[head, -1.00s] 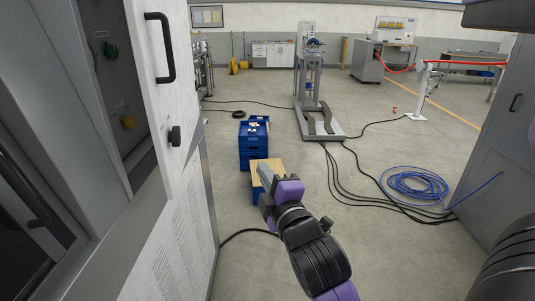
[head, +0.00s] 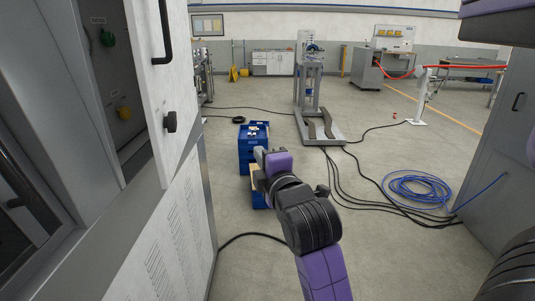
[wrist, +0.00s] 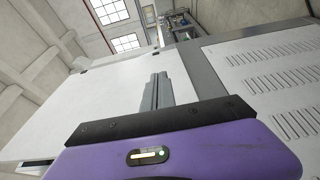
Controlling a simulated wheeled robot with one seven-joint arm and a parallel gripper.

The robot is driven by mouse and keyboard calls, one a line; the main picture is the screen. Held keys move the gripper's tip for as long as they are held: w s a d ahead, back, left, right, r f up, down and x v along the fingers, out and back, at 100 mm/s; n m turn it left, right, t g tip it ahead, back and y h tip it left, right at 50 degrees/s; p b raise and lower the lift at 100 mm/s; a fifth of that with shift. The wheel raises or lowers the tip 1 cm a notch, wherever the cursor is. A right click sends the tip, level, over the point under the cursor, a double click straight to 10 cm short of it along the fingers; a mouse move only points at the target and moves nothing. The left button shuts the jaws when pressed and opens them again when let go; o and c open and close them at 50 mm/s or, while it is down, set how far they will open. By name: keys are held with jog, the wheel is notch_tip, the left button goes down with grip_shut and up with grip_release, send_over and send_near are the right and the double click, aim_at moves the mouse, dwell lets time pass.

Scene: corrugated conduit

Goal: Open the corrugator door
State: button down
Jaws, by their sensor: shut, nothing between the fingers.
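The corrugator door (head: 155,90) is a white panel at the left of the head view, with a black bar handle (head: 163,30) and a black knob (head: 170,122) below it. It stands ajar, with a dark gap into the cabinet on its left. My gripper (head: 258,155) is right of the door, apart from the handle. In the wrist view its fingers (wrist: 156,90) are together and empty in front of a large white panel (wrist: 100,95), seemingly the door. I cannot tell whether they touch it.
Inside the cabinet are a green knob (head: 107,38) and a yellow knob (head: 124,112). Blue crates (head: 251,143) stand beyond my gripper. A coiled blue hose (head: 416,186) and black cables lie on the floor at right. A grey cabinet (head: 500,150) bounds the right side.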

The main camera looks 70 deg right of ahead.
jog(key=w+d+p, duration=0.1)
jog(key=d, duration=0.6)
jog(key=shift+w+d, duration=0.2)
jog(key=shift+w, duration=0.05)
dwell(0.3)
dwell(1.2)
